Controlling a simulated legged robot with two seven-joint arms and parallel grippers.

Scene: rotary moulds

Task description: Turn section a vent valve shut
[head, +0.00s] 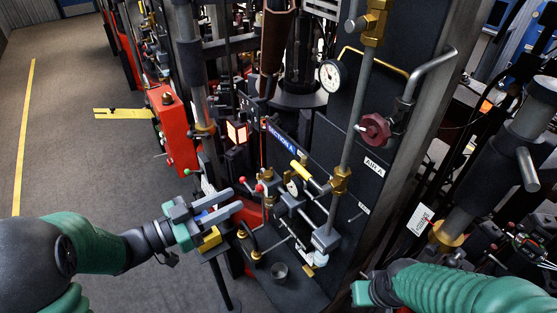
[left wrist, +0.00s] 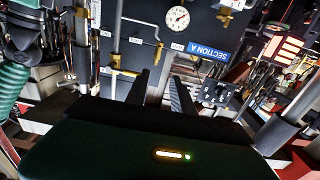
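No readable label tells me which one is the vent valve. My left gripper (head: 236,200) is left of and below these fittings, its two grey fingers apart, with nothing between them. In the left wrist view its dark fingers (left wrist: 161,88) stand apart before the panel, near the SECTION A label (left wrist: 208,51). My right arm's green end (head: 362,293) shows low at the right; its fingers cannot be made out.
A maroon handwheel (head: 374,129) sits by the AIR A label (head: 374,167). A pressure gauge (head: 331,76) is above. A vertical grey pipe (head: 351,120) stands in front of the panel. Red boxes (head: 173,127) line the left side; the grey floor (head: 75,130) is open.

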